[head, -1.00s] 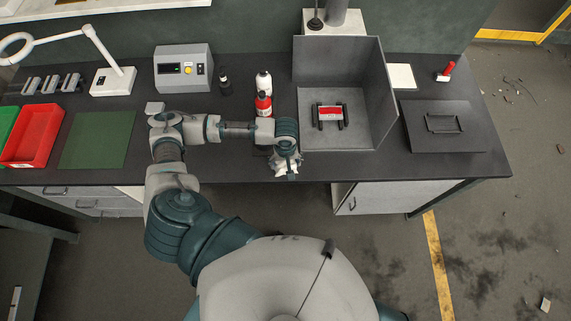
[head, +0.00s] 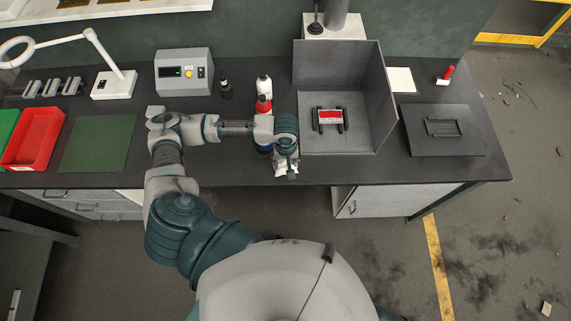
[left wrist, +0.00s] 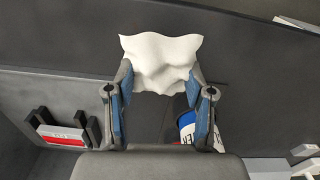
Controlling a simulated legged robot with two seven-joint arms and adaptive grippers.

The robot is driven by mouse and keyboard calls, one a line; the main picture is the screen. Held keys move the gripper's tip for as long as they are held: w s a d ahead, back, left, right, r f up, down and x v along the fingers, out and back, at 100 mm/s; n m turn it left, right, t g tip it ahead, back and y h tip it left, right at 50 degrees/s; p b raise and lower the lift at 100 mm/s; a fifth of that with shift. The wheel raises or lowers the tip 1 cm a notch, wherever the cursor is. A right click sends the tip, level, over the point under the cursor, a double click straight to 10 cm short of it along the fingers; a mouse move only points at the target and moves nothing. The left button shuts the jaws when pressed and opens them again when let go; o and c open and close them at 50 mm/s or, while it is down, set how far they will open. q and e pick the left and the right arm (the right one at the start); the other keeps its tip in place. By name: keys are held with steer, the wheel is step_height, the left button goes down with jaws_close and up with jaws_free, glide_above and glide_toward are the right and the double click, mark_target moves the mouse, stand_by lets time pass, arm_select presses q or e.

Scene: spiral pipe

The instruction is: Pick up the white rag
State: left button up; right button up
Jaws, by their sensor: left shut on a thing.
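The white rag (left wrist: 160,58) is a crumpled cloth, seen in the left wrist view between the fingertips of my left gripper (left wrist: 160,82). The fingers are shut on it, and its upper part spreads out past the tips. In the head view my left gripper (head: 287,167) is over the front edge of the dark workbench (head: 215,172), left of the grey open box. There the rag is mostly hidden by the gripper and hard to tell apart. My right gripper is not in view.
The grey open box (head: 345,70) holds a red-and-black object (head: 330,118). A green mat (head: 97,143) and red bin (head: 33,137) lie left.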

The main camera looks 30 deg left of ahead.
arm_select(q)
steer(key=s+d+r, duration=0.1)
steer(key=s+d, duration=0.8)
steer(key=s, duration=0.4)
steer(key=shift+s+r, duration=0.2)
steer(key=shift+r, duration=0.15)
